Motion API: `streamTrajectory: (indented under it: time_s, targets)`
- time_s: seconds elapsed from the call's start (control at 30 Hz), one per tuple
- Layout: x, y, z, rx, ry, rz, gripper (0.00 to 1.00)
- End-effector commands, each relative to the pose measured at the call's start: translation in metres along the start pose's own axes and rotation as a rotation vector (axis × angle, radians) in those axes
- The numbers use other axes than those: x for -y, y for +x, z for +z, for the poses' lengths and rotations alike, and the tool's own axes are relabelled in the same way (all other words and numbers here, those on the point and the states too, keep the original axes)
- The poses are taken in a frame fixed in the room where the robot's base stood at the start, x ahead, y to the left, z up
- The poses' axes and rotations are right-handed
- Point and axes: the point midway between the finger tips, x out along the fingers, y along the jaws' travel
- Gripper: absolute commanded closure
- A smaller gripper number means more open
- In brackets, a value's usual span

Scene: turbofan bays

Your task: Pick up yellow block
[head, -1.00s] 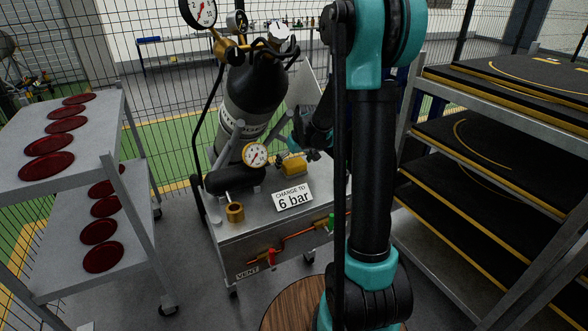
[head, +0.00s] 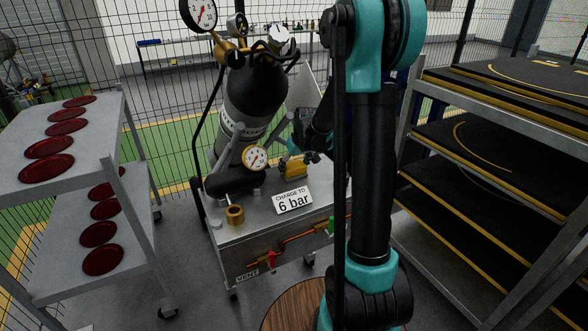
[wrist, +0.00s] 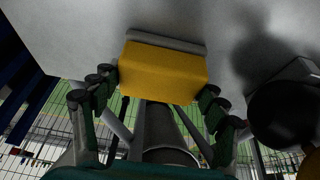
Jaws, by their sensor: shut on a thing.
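The yellow block (head: 293,167) is at the back right of the grey cart top, just right of a white dial gauge (head: 255,157). In the wrist view the yellow block (wrist: 163,72) sits between the finger pads of my gripper (wrist: 159,88), with a pad against each side. A grey bar runs along the block's far edge. In the head view my gripper (head: 309,157) is small and partly hidden behind my arm. I cannot tell whether the block touches the cart top.
A "6 bar" sign (head: 293,200) and a brass fitting (head: 235,215) are in front of the block. A shelf with red discs (head: 47,167) is left; a rack with black mats (head: 500,150) is right.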

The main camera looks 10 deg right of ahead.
Motion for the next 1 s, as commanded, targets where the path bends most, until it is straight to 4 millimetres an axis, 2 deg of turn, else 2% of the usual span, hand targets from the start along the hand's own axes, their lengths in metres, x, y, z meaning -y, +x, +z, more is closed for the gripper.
streamTrajectory:
  time_s: [0.27, 0.53, 0.77, 1.0]
  targets:
    - [0.0, -0.021, -0.008, 0.0, 0.0, 0.0, 0.58]
    - [0.0, -0.067, -0.027, 0.0, 0.0, 0.0, 0.58]
    - [-0.001, -0.084, 0.021, 0.0, 0.002, 0.001, 0.58]
    - [0.0, -0.107, 0.077, 0.0, 0.003, 0.001, 0.58]
